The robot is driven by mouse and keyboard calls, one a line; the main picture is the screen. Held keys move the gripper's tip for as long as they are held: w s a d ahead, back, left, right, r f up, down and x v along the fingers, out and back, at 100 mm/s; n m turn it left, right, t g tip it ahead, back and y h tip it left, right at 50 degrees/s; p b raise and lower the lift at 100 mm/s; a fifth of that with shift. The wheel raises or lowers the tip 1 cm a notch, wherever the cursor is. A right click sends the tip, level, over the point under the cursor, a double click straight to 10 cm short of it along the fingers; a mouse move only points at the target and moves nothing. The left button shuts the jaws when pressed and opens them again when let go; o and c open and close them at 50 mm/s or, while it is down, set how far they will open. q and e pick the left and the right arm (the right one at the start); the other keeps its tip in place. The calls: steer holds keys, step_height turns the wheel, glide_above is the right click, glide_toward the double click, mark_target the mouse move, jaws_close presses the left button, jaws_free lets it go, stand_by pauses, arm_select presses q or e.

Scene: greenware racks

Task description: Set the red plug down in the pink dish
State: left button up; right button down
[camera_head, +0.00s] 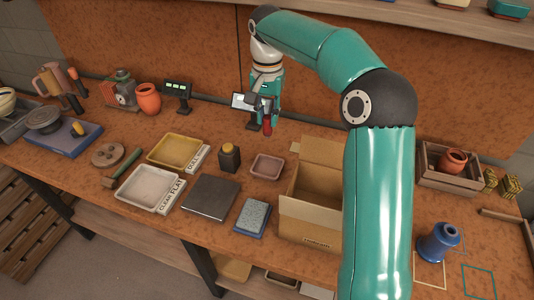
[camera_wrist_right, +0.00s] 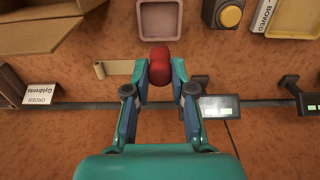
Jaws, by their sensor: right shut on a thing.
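The red plug (camera_head: 267,128) hangs below my right gripper (camera_head: 264,108) above the back part of the bench. In the right wrist view the gripper (camera_wrist_right: 160,74) is shut on the plug (camera_wrist_right: 159,62), with one finger on each side. The small square pink dish (camera_head: 266,167) stands on the bench, nearer the front than the plug, and looks empty. It also shows at the top of the right wrist view (camera_wrist_right: 160,21), just beyond the plug. The plug's height above the bench is hard to tell. My left gripper is not in view.
An open cardboard box (camera_head: 308,219) stands right of the dish. A blue sponge-like block (camera_head: 253,217) and a dark slab (camera_head: 211,198) lie in front. A small display (camera_head: 243,102) stands behind, near the gripper.

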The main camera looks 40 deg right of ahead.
step_height(320, 180, down, 13)
steer(key=shift+r, duration=0.1)
stand_by(0.3)
steer(key=c, duration=1)
jaws_free()
step_height(320, 180, up, 12)
steer(key=shift+r, duration=0.1)
